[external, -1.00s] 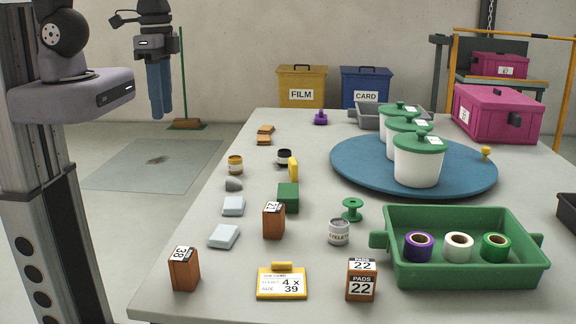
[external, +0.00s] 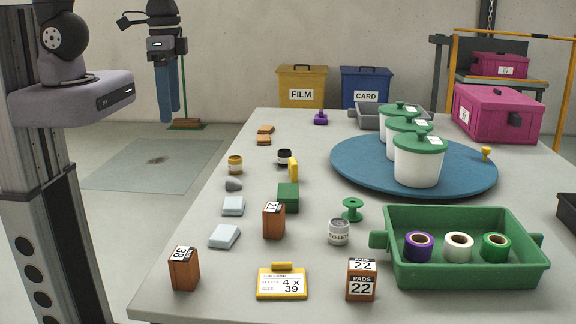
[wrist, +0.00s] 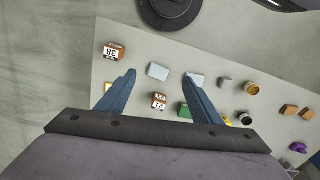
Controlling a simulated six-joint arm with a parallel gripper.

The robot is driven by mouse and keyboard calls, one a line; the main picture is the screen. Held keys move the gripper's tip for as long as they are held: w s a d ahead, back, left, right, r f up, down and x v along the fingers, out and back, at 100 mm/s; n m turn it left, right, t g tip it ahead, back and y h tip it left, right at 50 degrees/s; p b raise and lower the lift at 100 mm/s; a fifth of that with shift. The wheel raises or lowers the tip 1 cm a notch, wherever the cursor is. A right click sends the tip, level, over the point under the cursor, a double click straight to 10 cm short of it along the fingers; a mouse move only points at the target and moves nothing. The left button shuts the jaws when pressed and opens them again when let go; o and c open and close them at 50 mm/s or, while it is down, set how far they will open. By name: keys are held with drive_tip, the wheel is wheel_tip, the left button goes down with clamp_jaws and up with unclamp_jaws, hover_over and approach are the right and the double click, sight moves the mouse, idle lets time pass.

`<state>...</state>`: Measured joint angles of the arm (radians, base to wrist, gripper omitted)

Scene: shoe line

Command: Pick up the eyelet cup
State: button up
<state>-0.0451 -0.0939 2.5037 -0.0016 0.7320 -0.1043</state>
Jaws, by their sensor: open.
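The eyelet cup (external: 339,231) is a small grey and white cup with a dark-lettered label that seems to read "EYELETS". It stands upright on the table, left of the green tray and just in front of a green spool. I cannot make it out in the wrist view. My gripper (external: 168,108) hangs in the air at the upper left, beyond the table's left edge and far from the cup. In the wrist view its two blue fingers (wrist: 161,92) are spread apart with nothing between them.
A green tray (external: 462,281) holds purple, white and green rolls. A green spool (external: 352,209), an orange box marked 21 (external: 273,221) and an orange PADS box (external: 361,279) stand near the cup. A blue turntable (external: 350,165) bears several white tubs with green lids.

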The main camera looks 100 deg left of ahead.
drive_tip(key=w+a+f+n+b, duration=0.6)
drive_tip(key=w+a+n, duration=0.2)
drive_tip(key=a+n, duration=0.25)
drive_tip(key=n+b, duration=1.2)
drive_tip(key=n, duration=1.4)
hover_over(235, 157)
drive_tip(key=d, duration=0.2)
drive_tip(key=f, duration=1.7)
drive_tip(key=shift+w+a+f, duration=0.2)
drive_tip(key=shift+w+a, duration=0.05)
drive_tip(key=shift+s+a+f+n, duration=0.15)
drive_tip(key=shift+s+a+n, duration=0.1)
drive_tip(key=shift+s+a, duration=0.1)
drive_tip(key=shift+w+a+f+p, duration=0.15)
drive_tip(key=shift+f+p, duration=0.1)
drive_tip(key=shift+f, duration=1.55)
drive_tip(key=shift+s+a+f+p, duration=0.1)
drive_tip(key=shift+f+p, duration=0.1)
drive_tip(key=shift+f, duration=1.6)
drive_tip(key=c, duration=1.2)
